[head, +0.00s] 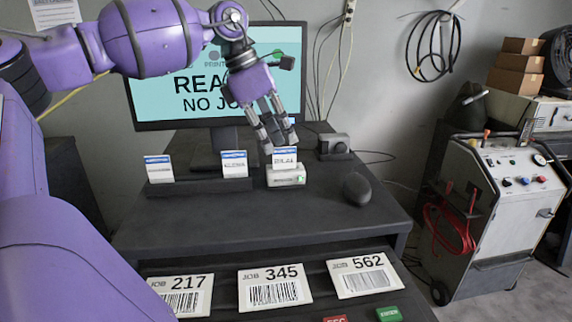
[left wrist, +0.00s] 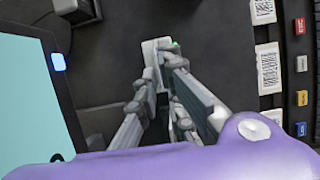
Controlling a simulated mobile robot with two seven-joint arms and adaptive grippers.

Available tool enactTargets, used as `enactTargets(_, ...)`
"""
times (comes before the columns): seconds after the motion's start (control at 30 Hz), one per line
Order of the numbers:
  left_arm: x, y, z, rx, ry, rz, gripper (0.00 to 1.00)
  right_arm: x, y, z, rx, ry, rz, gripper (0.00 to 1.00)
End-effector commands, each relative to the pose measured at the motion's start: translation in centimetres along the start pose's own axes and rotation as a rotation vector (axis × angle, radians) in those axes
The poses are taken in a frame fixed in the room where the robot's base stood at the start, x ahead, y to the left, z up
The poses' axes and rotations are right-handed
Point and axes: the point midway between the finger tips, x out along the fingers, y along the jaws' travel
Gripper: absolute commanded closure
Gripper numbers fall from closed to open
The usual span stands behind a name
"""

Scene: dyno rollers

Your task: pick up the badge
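Three white badges with blue top bands stand on the desk. The left badge (head: 158,169) and the middle badge (head: 234,164) stand in a dark rack. The right badge (head: 285,158) stands upright at a small white reader (head: 286,178) with a green light. My left gripper (head: 280,147) is right over the right badge, fingers pointing down and apart. In the left wrist view the gripper (left wrist: 161,71) shows its fingers spread with the white reader (left wrist: 155,48) beyond them. The fingers hide the badge there, and I cannot tell whether they touch it. My right gripper is out of view.
A monitor (head: 150,105) stands behind the gripper. A dark rounded object (head: 356,187) and a small grey device (head: 333,145) sit right of the reader. Job cards (head: 274,288) and coloured buttons (head: 389,314) lie on the lower shelf. A wheeled cart (head: 505,200) stands at the right.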

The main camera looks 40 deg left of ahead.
Motion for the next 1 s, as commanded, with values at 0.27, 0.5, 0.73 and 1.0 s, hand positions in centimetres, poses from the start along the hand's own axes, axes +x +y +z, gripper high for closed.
enactTargets(0.27, 4.2, 0.1, -0.2, 0.000, 0.002, -0.004, 0.92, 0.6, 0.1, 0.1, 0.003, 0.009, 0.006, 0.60)
enactTargets(0.5, 4.2, 0.1, -0.1, -0.001, 0.000, -0.001, 0.94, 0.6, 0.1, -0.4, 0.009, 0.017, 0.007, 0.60)
enactTargets(0.73, 4.2, 0.1, -0.1, -0.001, 0.000, -0.001, 1.00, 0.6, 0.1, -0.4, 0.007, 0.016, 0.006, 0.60)
enactTargets(1.0, 3.8, 0.2, 0.1, -0.001, 0.000, 0.000, 1.00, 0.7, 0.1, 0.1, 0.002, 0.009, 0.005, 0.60)
